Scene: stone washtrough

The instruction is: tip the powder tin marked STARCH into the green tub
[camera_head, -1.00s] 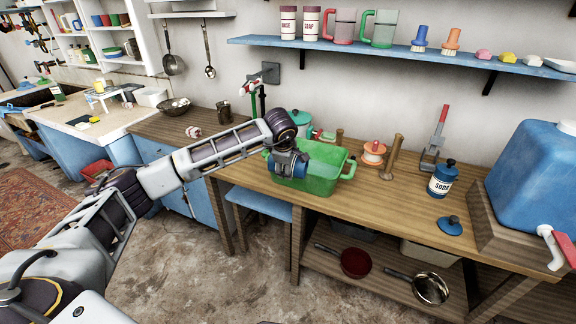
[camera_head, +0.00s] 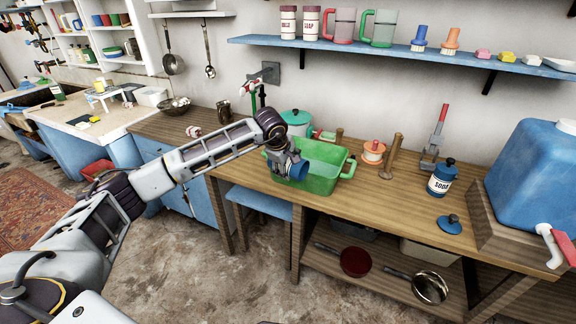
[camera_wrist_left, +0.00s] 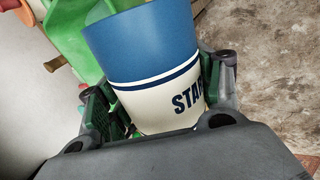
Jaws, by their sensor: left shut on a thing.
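My left gripper (camera_head: 284,160) is shut on the powder tin marked STARCH (camera_head: 299,169) and holds it over the left part of the green tub (camera_head: 318,187). In the left wrist view the tin (camera_wrist_left: 155,70) is cream with a blue band at its far end, and the lettering "STA" shows between the fingers. The tin is tilted in the head view, its blue end towards the tub. I cannot see its mouth or any powder falling. The tub stands on the wooden bench, its inside partly hidden by the tin and gripper. My right gripper is out of view.
A SODA tin (camera_head: 441,178) and a loose blue lid (camera_head: 450,225) stand on the bench (camera_head: 390,205) to the right. A blue dispenser (camera_head: 535,180) fills the right end.

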